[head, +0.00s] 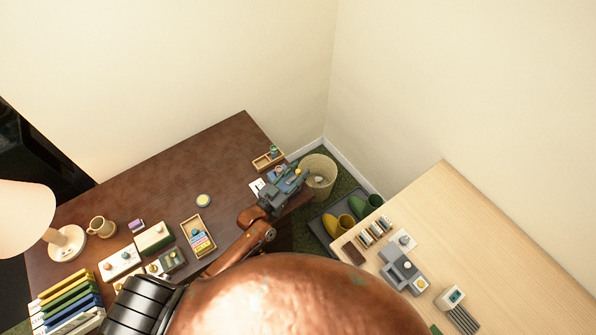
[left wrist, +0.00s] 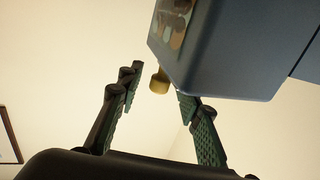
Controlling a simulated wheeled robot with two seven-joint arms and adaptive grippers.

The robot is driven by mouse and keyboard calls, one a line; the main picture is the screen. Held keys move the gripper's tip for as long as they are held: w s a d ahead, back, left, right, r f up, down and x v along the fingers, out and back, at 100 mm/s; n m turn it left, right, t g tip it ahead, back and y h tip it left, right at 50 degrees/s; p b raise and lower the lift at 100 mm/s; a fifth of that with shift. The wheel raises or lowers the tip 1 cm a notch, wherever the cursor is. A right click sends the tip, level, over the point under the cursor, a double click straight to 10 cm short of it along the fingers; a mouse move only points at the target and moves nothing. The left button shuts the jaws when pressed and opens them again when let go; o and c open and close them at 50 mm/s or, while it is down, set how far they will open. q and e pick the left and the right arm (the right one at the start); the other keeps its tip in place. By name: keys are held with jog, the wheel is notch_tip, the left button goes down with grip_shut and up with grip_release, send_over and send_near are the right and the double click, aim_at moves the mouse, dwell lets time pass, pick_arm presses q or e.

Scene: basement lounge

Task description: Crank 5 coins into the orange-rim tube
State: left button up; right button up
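A blue box (left wrist: 235,45) with a clear window showing round coins (left wrist: 175,20) fills the upper right of the left wrist view. A brass-coloured knob (left wrist: 159,80) stands out from its lower left corner. My left gripper (left wrist: 160,90) is open, with a green-padded finger on either side of the knob; I cannot tell whether either touches it. In the head view my left gripper (head: 298,178) is at the dark table's right end, over the blue box (head: 284,186), hiding much of it. I cannot make out an orange-rim tube. My right gripper is out of view.
The dark table (head: 140,190) also holds a wooden tray (head: 266,160), a yellow-rimmed disc (head: 204,200), a mug (head: 102,227) and a lamp (head: 66,243). A wastebasket (head: 318,174) stands beyond its right end. A pale table (head: 490,240) with small devices is at right.

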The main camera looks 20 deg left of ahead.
pick_arm(q)
jog(key=shift+s, duration=0.1)
jog(key=v, duration=1.1)
jog(key=shift+s+a, duration=0.15)
jog(key=shift+s, duration=0.2)
